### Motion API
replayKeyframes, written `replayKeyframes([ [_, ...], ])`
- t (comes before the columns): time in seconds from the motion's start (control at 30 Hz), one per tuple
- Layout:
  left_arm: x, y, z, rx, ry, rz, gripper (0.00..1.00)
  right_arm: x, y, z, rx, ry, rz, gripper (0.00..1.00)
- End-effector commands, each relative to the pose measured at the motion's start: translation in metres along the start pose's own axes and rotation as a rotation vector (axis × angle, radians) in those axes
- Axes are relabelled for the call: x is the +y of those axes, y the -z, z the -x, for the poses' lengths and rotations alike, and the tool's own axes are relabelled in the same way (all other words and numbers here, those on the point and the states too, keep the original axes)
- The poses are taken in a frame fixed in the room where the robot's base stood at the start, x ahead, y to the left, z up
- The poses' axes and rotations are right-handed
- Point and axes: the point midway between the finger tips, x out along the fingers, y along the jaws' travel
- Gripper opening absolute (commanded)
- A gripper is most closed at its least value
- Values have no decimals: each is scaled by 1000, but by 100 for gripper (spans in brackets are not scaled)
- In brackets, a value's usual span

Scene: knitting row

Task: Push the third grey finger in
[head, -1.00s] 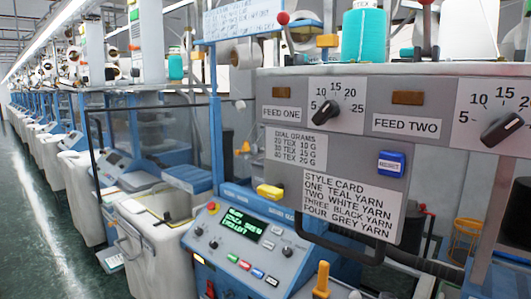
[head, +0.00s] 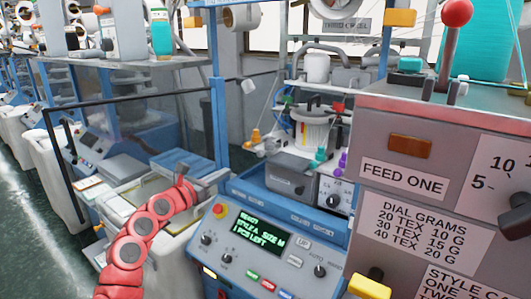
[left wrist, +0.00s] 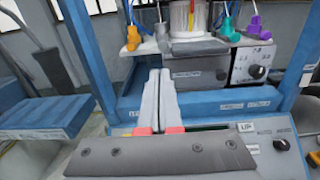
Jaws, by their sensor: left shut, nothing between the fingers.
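The knitting machine head (head: 315,130) stands behind the blue control panel, with coloured yarn fingers around its pale cylinder. In the left wrist view the yellow finger (left wrist: 132,38), teal finger (left wrist: 225,31) and purple finger (left wrist: 254,27) show. A small greyish finger (left wrist: 161,32) hangs beside the yellow one; I cannot tell which finger is the third grey one. My left gripper (head: 213,176) is at the end of the red arm, left of the control panel. In the left wrist view its fingers (left wrist: 158,82) are together and empty, apart from the yarn fingers. My right gripper is out of view.
The control panel (head: 255,250) is in front of the machine. A blue upright post (head: 218,120) rises near my left gripper. The grey feed box (head: 400,190) stands at the right, with a yellow knob (head: 370,287).

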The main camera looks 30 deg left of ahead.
Motion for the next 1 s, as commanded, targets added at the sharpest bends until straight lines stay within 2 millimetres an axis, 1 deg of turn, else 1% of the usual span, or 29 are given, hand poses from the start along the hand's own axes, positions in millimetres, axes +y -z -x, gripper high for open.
replayKeyframes([
  [0.13,-2,-1,-19,1,5,7,0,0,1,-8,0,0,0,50],
  [0.3,-4,-3,-48,-1,9,10,0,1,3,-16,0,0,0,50],
  [0.37,-2,-6,-60,-4,6,14,0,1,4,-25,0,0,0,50],
  [0.43,-4,-5,-76,-1,10,12,0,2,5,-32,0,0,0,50],
  [0.5,-2,-6,-90,-4,7,15,0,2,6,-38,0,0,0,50],
  [0.57,-4,-4,-101,0,9,13,0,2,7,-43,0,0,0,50],
  [0.63,-3,-5,-112,-3,7,13,0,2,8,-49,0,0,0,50],
  [0.7,-3,-2,-122,0,7,14,0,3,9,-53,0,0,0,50],
  [0.8,-3,0,-130,0,6,10,0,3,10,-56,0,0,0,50],
  [1.0,-3,2,-137,1,6,7,0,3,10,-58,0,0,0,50],
])
